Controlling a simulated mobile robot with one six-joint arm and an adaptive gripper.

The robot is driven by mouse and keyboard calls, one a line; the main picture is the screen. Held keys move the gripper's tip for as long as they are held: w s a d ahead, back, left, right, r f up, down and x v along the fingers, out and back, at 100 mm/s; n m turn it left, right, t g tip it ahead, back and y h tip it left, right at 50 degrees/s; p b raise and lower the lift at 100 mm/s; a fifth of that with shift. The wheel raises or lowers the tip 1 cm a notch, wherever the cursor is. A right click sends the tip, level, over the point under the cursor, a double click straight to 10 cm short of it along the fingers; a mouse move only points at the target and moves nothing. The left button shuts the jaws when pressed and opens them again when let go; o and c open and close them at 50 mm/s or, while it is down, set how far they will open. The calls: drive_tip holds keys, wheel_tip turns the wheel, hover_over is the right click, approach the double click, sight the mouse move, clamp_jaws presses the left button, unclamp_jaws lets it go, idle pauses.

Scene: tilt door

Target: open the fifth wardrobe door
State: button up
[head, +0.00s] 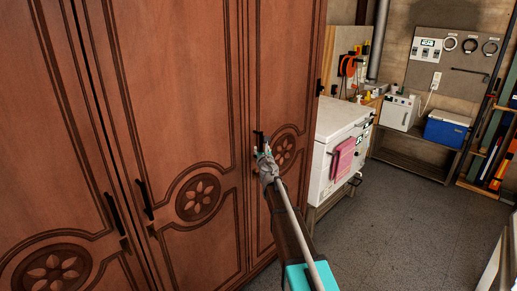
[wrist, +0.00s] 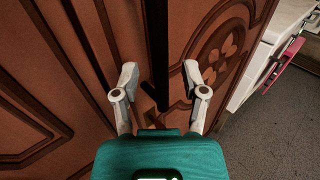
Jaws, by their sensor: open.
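The brown wooden wardrobe (head: 200,80) fills the left of the head view, with several tall panelled doors carved with flower medallions. The doors I see look shut. The rightmost large door (head: 285,70) has a dark upright handle (head: 259,138) near its left edge. My gripper (head: 263,152) is at this handle, level with its lower part. In the wrist view my gripper (wrist: 160,78) is open, with one grey finger on each side of the black handle (wrist: 158,45). I cannot tell whether either finger touches it. The head view does not show which door is fifth.
Another dark handle (head: 147,200) is on the door to the left. A white chest freezer (head: 340,125) with a pink cloth (head: 345,157) stands just right of the wardrobe. A blue cooler (head: 447,128) is on a shelf behind. The grey floor (head: 400,230) at right is clear.

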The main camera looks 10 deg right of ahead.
drive_tip(key=shift+w, duration=1.1)
clamp_jaws()
